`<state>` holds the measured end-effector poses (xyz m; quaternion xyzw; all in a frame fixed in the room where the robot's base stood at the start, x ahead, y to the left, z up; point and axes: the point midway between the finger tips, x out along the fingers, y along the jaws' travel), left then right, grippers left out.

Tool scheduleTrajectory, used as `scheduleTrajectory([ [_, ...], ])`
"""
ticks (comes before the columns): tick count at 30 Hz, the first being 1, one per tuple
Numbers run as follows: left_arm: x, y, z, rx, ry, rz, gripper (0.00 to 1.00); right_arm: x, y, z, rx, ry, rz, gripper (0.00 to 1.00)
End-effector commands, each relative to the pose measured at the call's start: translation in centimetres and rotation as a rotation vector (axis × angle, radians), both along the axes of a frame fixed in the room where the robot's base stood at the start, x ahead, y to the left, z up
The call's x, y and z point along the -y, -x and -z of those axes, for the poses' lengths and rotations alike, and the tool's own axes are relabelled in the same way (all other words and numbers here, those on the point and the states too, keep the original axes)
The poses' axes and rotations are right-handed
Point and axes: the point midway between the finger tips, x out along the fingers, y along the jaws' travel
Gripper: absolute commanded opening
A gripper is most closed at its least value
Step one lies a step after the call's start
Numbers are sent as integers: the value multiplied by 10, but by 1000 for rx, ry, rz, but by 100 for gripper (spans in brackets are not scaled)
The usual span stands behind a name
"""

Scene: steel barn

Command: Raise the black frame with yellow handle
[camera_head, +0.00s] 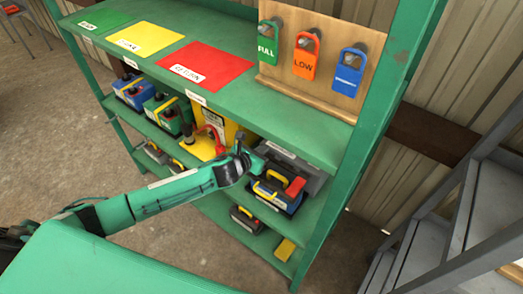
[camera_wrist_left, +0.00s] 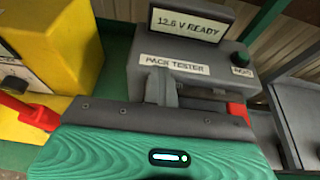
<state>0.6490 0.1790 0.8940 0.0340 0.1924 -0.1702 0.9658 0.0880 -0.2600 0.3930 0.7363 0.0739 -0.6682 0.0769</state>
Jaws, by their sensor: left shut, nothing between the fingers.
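A black frame with a yellow handle (camera_head: 272,190) is around a blue pack on the right part of the middle shelf, with a red block at its right side. My left gripper (camera_head: 243,153) is shut and empty, just left of the handle and apart from it as far as I can tell. In the left wrist view my shut fingers (camera_wrist_left: 163,88) stand before the grey pack tester (camera_wrist_left: 190,68), which reads "12.6 V READY". There my gripper body hides most of the frame; only a red piece (camera_wrist_left: 238,111) shows at right. My right gripper is not in view.
The green shelf unit (camera_head: 325,135) has an upper board close above my gripper and a post at right. A yellow box (camera_wrist_left: 50,45) with a red clamp stands left. Similar packs (camera_head: 246,219) sit on the lower shelf. Grey steps (camera_head: 450,235) stand at right.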

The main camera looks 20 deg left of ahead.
Motion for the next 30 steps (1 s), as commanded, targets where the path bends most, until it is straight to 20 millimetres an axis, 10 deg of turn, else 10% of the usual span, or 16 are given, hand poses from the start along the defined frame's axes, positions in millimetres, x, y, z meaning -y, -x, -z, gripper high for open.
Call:
scheduleTrajectory([
  [30,9,-25,-12,0,0,0,0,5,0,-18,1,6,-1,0],
])
